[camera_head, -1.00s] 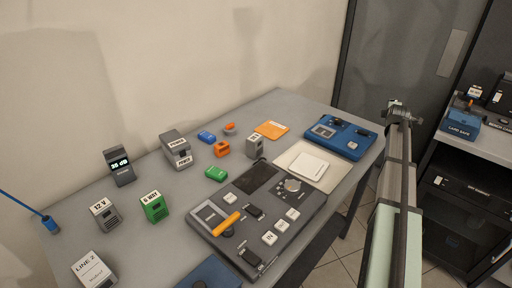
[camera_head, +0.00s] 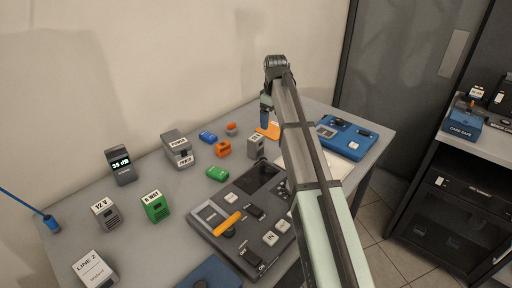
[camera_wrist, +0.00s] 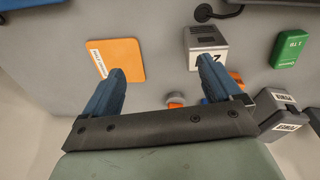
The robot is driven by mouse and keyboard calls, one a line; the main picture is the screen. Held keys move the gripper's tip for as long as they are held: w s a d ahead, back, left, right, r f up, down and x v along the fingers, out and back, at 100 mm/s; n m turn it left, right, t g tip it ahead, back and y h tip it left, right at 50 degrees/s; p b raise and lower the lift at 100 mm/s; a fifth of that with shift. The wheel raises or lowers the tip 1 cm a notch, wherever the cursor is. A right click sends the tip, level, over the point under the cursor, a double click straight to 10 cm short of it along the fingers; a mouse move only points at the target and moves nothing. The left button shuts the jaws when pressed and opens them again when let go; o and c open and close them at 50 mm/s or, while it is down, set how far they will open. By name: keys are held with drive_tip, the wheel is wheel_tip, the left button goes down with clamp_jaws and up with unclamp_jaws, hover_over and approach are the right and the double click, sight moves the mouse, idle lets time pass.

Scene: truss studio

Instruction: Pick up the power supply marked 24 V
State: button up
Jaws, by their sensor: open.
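A small grey block (camera_head: 256,146) stands on the grey table near its middle. Its white label is too small to read in the head view. In the wrist view the same block (camera_wrist: 206,44) shows a label with a "2", the rest hidden by my right-hand finger. A similar grey power supply marked 12 V (camera_head: 106,213) stands at the left of the table. My gripper (camera_head: 266,108) is above the table's back part, behind the grey block. In the wrist view my gripper (camera_wrist: 158,78) is open and empty, its blue fingers apart.
An orange card (camera_wrist: 122,56) lies below my gripper. A green block (camera_wrist: 290,48), an orange block (camera_head: 222,149) and a two-label grey box (camera_head: 178,149) are near. A dark control panel (camera_head: 213,222) fills the front; a blue device (camera_head: 349,139) is at right.

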drive_tip(key=r+g, duration=0.1)
drive_tip(key=r, duration=0.1)
hover_over(257, 138)
drive_tip(key=shift+w+d+f+m, duration=0.2)
drive_tip(key=shift+w+d+m, duration=0.05)
drive_tip(key=shift+m, duration=0.05)
drive_tip(key=shift+s+a+f, duration=0.15)
wheel_tip(257, 138, down, 8)
drive_tip(key=shift+f, duration=0.1)
drive_tip(key=shift+w+a+f, duration=0.15)
drive_tip(key=shift+f, duration=1.15)
drive_tip(key=shift+w+a+f, duration=0.1)
drive_tip(key=shift+f, duration=1.2)
drive_tip(key=c, duration=1.3)
drive_tip(key=shift+o, duration=0.2)
drive_tip(key=shift+r, duration=0.15)
